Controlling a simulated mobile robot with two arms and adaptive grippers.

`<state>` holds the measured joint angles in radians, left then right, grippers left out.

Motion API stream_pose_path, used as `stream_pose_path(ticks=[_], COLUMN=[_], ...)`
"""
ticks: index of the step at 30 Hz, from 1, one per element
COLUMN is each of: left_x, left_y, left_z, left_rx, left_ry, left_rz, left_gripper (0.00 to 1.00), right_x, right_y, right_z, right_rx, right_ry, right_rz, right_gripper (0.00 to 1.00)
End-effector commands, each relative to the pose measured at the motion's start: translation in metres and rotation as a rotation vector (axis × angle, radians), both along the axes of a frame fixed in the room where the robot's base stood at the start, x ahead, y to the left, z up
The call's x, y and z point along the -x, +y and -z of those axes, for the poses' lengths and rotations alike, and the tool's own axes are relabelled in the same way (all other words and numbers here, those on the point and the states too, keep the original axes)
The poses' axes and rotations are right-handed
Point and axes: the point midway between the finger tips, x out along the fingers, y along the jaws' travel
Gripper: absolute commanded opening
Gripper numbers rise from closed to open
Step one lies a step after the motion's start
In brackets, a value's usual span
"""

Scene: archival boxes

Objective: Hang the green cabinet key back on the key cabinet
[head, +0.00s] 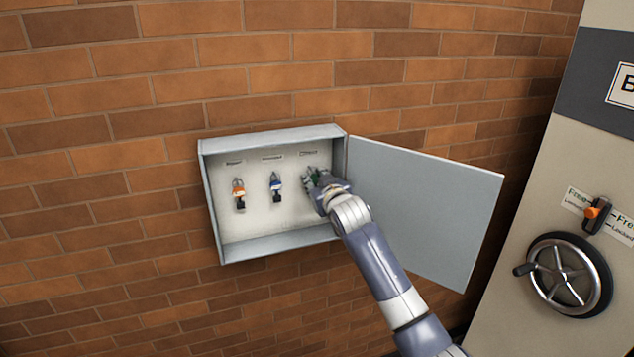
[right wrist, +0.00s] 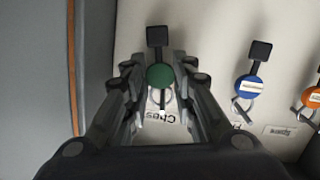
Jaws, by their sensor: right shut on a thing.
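The grey key cabinet (head: 272,135) is open on the brick wall. My right gripper (head: 312,178) reaches inside it at the right-hand place, under a small label. It is shut on the green cabinet key (right wrist: 160,76), whose round green tag sits between the fingers in the right wrist view. The key's black head (right wrist: 157,36) shows beyond the tag and its metal ring on the other side, by a label partly reading "Ches". I cannot tell whether the ring is on a hook. My left gripper is not in view.
An orange-tagged key (head: 239,194) and a blue-tagged key (head: 276,186) hang to the left in the cabinet. The cabinet door (head: 430,210) stands open to the right, behind my arm. A safe with a handwheel (head: 565,275) stands at far right.

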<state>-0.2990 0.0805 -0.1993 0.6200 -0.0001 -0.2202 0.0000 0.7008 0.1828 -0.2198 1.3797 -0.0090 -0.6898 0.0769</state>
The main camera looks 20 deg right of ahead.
Motion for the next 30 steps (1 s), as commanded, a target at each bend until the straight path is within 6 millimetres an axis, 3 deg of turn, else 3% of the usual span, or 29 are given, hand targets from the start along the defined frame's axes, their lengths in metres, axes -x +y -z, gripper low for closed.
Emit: stream_pose_path(ticks=[10,11,14,25,30], left_x=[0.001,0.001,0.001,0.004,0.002], left_y=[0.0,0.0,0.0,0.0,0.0], left_z=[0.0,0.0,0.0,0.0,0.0], left_rx=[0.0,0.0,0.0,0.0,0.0], left_ry=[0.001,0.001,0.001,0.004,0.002], left_rz=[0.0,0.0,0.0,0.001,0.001], left_gripper=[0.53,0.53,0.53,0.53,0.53], right_x=[0.0,0.0,0.0,0.001,0.012], right_y=[0.0,0.0,0.0,0.0,0.0], right_z=[0.0,0.0,0.0,0.0,-0.002], right_rx=[0.0,0.0,0.0,0.0,0.0], right_ry=[0.0,0.0,0.0,0.001,-0.001], right_rz=[0.0,0.0,0.0,0.0,0.0], right_gripper=[0.04,0.27,0.48,0.48,0.48])
